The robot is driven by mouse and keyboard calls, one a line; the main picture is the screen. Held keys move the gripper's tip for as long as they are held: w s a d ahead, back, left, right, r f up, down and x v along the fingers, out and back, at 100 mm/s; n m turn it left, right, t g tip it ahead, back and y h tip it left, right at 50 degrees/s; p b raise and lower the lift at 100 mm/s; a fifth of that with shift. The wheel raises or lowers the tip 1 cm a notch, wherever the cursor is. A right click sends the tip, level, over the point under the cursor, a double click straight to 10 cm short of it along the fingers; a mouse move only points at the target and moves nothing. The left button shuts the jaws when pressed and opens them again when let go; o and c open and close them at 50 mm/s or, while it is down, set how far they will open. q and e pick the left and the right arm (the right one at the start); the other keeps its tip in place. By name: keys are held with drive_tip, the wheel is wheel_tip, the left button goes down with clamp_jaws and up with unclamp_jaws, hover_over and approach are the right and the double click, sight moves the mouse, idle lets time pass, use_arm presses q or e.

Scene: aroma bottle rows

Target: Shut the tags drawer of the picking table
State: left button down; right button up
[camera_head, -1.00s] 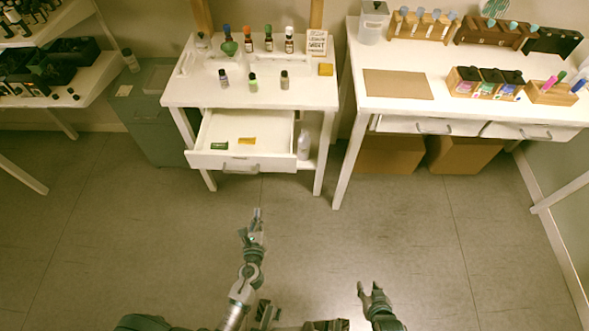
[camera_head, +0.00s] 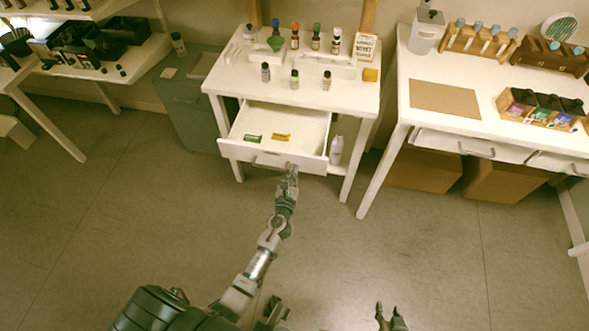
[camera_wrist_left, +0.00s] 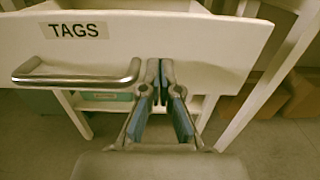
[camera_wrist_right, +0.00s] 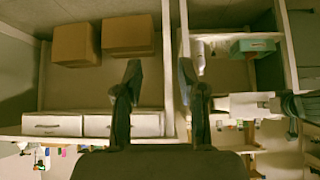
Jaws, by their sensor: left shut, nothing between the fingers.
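The tags drawer (camera_head: 240,151) of the white picking table (camera_head: 340,98) stands pulled out, with a green tag (camera_head: 253,138) and an orange tag (camera_head: 281,137) inside. In the left wrist view its front (camera_wrist_left: 190,42) bears a TAGS label (camera_wrist_left: 76,30) and a metal bar handle (camera_wrist_left: 75,78). My left gripper (camera_head: 291,170) is shut and empty at the drawer front, right of the handle; its fingertips (camera_wrist_left: 160,66) look very near or touching the panel, contact is unclear. My right gripper (camera_head: 391,309) is open and empty, low over the floor, away from the table.
Small bottles (camera_head: 295,80) and a yellow block (camera_head: 371,75) stand on the picking table. A white bottle (camera_head: 336,150) is on its lower shelf. A second table (camera_head: 480,115) with drawers is at right, cardboard boxes (camera_head: 425,170) beneath. Floor in front is clear.

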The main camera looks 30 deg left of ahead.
use_arm(q)
drive_tip(key=shift+w+d+r, duration=0.1)
drive_tip(key=shift+w+d, duration=0.1)
drive_tip(key=shift+w, duration=0.25)
use_arm(e)
drive_tip(key=shift+w+d+r, duration=0.1)
drive_tip(key=shift+w+d, duration=0.15)
use_arm(q)
drive_tip(key=shift+w+a, duration=0.1)
drive_tip(key=shift+a, duration=0.05)
use_arm(e)
drive_tip(key=shift+a, duration=0.15)
